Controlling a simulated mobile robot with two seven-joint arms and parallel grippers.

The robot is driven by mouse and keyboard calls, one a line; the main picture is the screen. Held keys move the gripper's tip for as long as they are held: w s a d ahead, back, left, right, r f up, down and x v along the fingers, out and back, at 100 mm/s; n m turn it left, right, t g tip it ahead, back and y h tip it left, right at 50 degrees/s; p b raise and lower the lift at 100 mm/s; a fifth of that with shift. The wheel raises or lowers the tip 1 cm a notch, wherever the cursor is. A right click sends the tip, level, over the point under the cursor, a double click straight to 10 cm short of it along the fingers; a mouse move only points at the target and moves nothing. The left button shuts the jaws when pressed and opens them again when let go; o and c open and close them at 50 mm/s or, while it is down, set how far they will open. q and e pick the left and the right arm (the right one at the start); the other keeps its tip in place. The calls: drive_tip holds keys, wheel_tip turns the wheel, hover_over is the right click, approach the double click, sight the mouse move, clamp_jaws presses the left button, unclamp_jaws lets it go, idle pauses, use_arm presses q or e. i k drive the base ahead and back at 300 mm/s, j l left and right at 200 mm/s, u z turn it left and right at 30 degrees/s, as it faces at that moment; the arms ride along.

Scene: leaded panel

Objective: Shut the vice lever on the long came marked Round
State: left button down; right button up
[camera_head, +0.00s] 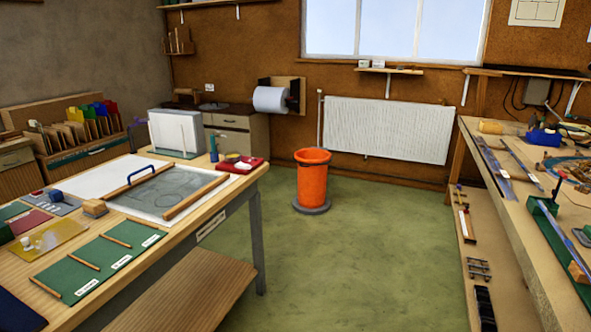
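Long grey-silver strips that look like lead came lie on the right bench: one strip (497,172) near its left edge and another (562,241) along a green holder (548,225) at the right. I cannot read any Round mark on them. A blue device (544,137) stands at the back of this bench; I cannot tell whether it is the vice, and no lever can be made out. Neither of my grippers is in view.
The left table (196,222) carries a green mat (58,270) with labelled wooden strips and a white board (88,182). An orange bin (312,180) stands on the green floor (350,260), which is clear between the benches. Several items lie on the right bench's lower shelf.

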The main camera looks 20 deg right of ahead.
sight(554, 193)
drive_tip(key=i+l+z, duration=0.1)
drive_tip(key=i+z, duration=1.3)
drive_tip(key=i, duration=0.25)
drive_tip(key=i+j+z, duration=0.15)
drive_tip(key=i+z, duration=0.2)
drive_tip(key=i, duration=0.3)
drive_tip(key=i+z, duration=0.2)
drive_tip(key=z, duration=0.3)
drive_tip(key=i+z, duration=0.25)
drive_tip(key=z, duration=0.2)
drive_tip(key=i+j+z, duration=0.1)
drive_tip(key=z, duration=0.4)
drive_tip(key=i+j+z, duration=0.2)
drive_tip(key=z, duration=0.25)
drive_tip(key=i+j, duration=0.05)
drive_tip(key=i, duration=0.05)
